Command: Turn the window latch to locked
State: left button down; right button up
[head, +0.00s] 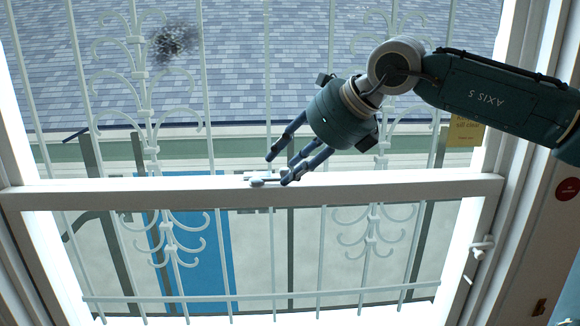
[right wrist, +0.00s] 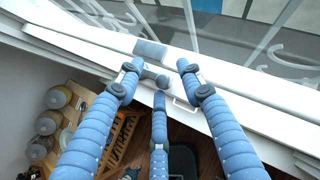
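The window latch (head: 262,181) is a small pale blue-grey piece on top of the white middle rail (head: 120,194) of the window. In the right wrist view, its flat plate (right wrist: 150,48) and a rounded lever (right wrist: 155,77) show on the white rail. My right gripper (head: 279,170) reaches in from the upper right, its fingers pointing down at the latch. In the right wrist view its three blue fingers (right wrist: 158,78) are spread, with the lever between their tips. Whether any finger touches it I cannot tell. My left gripper is not in view.
A white ornamental grille (head: 141,75) stands behind the window. A yellow notice (head: 466,132), a red disc (head: 567,189) and a white catch (head: 483,246) are on the right. A thin handle (right wrist: 182,103) is on the rail. Shelves with jars (right wrist: 58,98) stand below left.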

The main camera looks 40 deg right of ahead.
jog(key=shift+w+f, duration=0.1)
jog(key=shift+f, duration=0.2)
jog(key=shift+d+r, duration=0.1)
jog(key=v, duration=1.2)
